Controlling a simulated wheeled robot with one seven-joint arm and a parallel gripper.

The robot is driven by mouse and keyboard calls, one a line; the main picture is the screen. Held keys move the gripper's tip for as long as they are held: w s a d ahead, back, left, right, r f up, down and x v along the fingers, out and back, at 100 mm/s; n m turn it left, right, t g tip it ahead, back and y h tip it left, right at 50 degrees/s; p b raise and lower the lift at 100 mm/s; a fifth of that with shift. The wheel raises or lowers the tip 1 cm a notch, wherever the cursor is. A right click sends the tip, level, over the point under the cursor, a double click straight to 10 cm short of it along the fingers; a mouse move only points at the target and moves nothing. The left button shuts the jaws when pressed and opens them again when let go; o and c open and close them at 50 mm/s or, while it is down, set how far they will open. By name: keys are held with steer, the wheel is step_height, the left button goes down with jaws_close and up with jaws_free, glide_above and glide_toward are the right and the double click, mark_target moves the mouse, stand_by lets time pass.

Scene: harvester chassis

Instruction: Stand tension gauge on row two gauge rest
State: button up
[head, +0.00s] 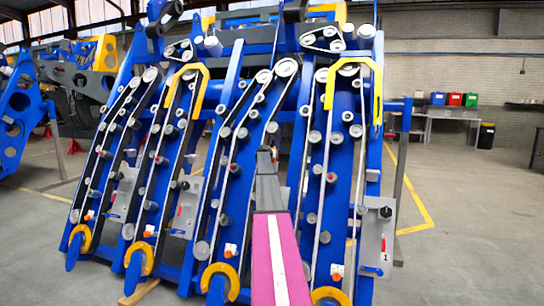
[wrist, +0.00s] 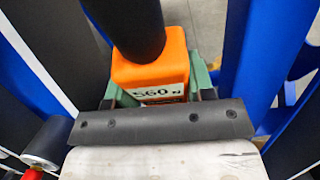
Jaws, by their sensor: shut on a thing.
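The tension gauge (wrist: 150,72) is an orange block with a pale label reading "560 N" in the wrist view. My gripper (wrist: 155,88) is shut on it, with a green finger at either side. A black cylinder (wrist: 138,25) covers part of the gauge's top; I cannot tell whether they are joined. In the head view my arm reaches the middle of the blue chassis, and the gauge and fingertips cannot be made out. A grey plate marked 1 (head: 376,240) hangs on the rightmost row. I cannot identify the row two gauge rest; my arm covers part of that area.
The blue chassis (head: 212,235) has several sloping rows of belts and rollers, with yellow guards (head: 372,85) above. In the wrist view, blue and black bars flank the gauge closely, and a red-and-grey roller (wrist: 45,145) is at lower left. Open floor (head: 455,220) lies to the right.

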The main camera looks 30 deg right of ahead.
steer(key=shift+f, duration=0.15)
steer(key=o, duration=1.1)
steer(key=v, duration=1.1)
steer(key=shift+w, duration=0.1)
